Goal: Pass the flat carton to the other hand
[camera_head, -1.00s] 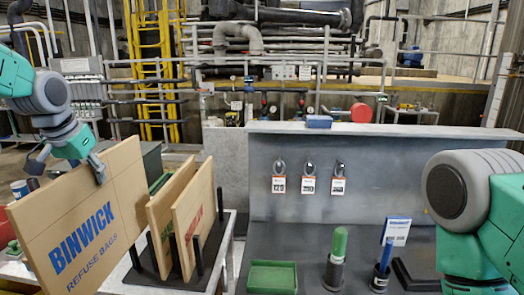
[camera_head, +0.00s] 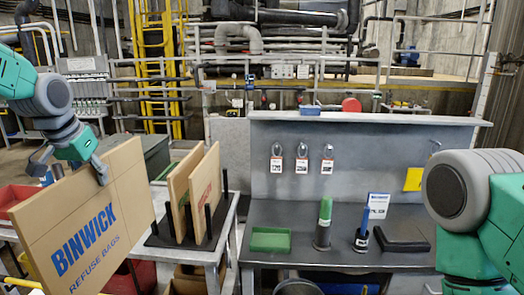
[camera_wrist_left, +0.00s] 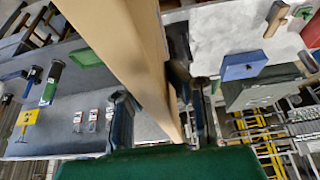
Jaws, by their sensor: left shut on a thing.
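The flat carton (camera_head: 85,225) is a large tan board-like box with blue "BINWICK REFUSE BAGS" lettering. It is tilted at the lower left of the head view. My left gripper (camera_head: 72,166) is shut on its top edge, with a finger on each side. In the left wrist view the carton (camera_wrist_left: 130,45) runs edge-on between the fingers of that gripper (camera_wrist_left: 152,95). My right arm shows at the right edge of the head view, but its gripper cannot be made out.
A black rack (camera_head: 188,242) with two similar cartons (camera_head: 205,190) stands on a side table beside the held carton. The grey bench (camera_head: 290,215) holds a green tray (camera_head: 271,239), a green-topped cylinder (camera_head: 324,225) and a blue-handled tool in a holder (camera_head: 361,236).

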